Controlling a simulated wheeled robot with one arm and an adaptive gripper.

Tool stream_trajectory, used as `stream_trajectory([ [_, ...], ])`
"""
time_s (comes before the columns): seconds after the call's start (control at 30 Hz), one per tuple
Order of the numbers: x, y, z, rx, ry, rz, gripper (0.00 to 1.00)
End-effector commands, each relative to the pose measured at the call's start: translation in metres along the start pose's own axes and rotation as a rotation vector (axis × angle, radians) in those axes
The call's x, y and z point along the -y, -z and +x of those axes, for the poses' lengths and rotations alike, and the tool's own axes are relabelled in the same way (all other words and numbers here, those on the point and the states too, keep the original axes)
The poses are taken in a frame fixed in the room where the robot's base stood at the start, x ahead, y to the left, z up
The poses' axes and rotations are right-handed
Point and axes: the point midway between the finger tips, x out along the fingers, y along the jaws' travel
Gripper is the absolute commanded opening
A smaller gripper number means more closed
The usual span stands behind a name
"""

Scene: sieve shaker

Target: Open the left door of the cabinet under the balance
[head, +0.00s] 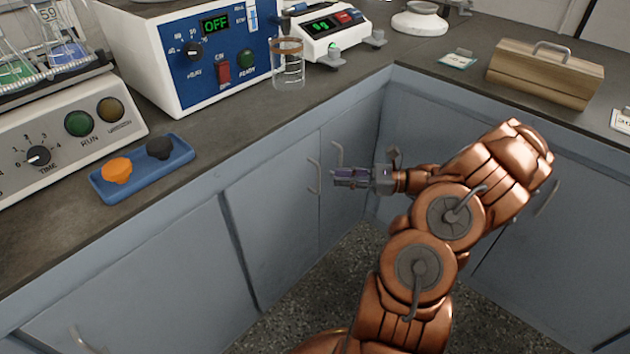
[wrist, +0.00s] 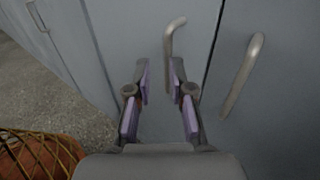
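The balance (head: 330,36), with a green-lit display, stands on the counter at the back. Below it are two grey-blue doors with bar handles on either side of a seam. The left door (wrist: 150,25) is shut, its handle (head: 314,177) standing vertical; that handle also shows in the wrist view (wrist: 170,42). The right door's handle (head: 337,154) is beside it, also in the wrist view (wrist: 245,72). My gripper (head: 338,178) is open and empty, pointing at the doors. In the wrist view its fingertips (wrist: 160,72) appear just below the left handle; contact cannot be told.
Above, the counter holds a glass beaker (head: 289,66), a blue and white device (head: 190,55) reading OFF, a blue tray (head: 142,168) with orange and black knobs, and a wooden box (head: 545,75). Speckled floor (head: 330,275) lies open before the doors. More cabinets (head: 545,240) stand at right.

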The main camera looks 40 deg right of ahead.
Motion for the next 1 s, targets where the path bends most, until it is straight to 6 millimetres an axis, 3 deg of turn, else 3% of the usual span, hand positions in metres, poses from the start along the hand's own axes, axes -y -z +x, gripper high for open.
stream_trajectory([
  [0.17, 0.006, 0.011, -0.009, 0.012, 0.040, 0.021, 0.21],
  [0.7, 0.009, 0.010, 0.057, 0.011, 0.042, 0.018, 0.21],
  [1.0, 0.009, 0.009, 0.065, 0.011, 0.040, 0.019, 0.21],
])
